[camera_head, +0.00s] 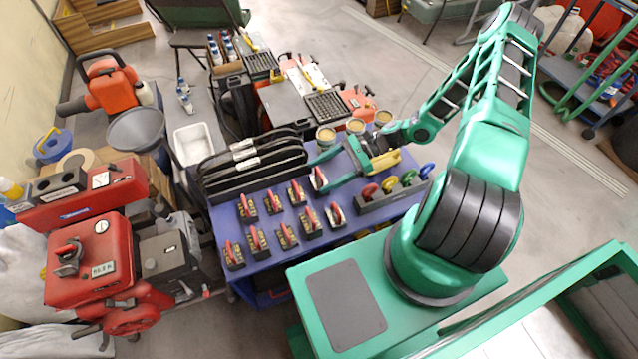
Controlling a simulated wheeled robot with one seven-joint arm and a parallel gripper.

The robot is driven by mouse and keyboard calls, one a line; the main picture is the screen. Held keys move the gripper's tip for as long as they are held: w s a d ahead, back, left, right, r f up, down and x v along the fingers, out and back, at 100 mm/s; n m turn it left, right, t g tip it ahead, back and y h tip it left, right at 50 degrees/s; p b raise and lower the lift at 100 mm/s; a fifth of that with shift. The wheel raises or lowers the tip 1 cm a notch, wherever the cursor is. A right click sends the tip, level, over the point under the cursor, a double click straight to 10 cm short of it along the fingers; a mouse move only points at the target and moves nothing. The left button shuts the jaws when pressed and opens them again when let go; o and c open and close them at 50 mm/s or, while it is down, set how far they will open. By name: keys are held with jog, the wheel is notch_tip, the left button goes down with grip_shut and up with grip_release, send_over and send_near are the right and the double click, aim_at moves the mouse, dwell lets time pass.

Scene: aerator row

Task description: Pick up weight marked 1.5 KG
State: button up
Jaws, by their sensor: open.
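Several dark block weights with red handles stand in rows on a blue table (278,267). Their markings are too small to read, so I cannot tell which is marked 1.5 KG. One weight (318,180) is at the back right of the group, and another (335,216) stands in front of it. My gripper (317,175) is open, with its green fingers pointing left, one on each side of the back-right weight in the picture. I cannot tell its height above that weight or whether it touches. Nothing is seen held.
A grey holder (378,204) with red, yellow, green and blue rings stands right of the weights. Black bags or cases (240,165) lie behind them, with round tins (326,137) near my wrist. Red machines (90,265) stand to the left.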

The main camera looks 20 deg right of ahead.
jog(key=shift+x, duration=2.85)
jog(key=c, duration=1.7)
grip_shut()
jog(key=shift+r, duration=0.1)
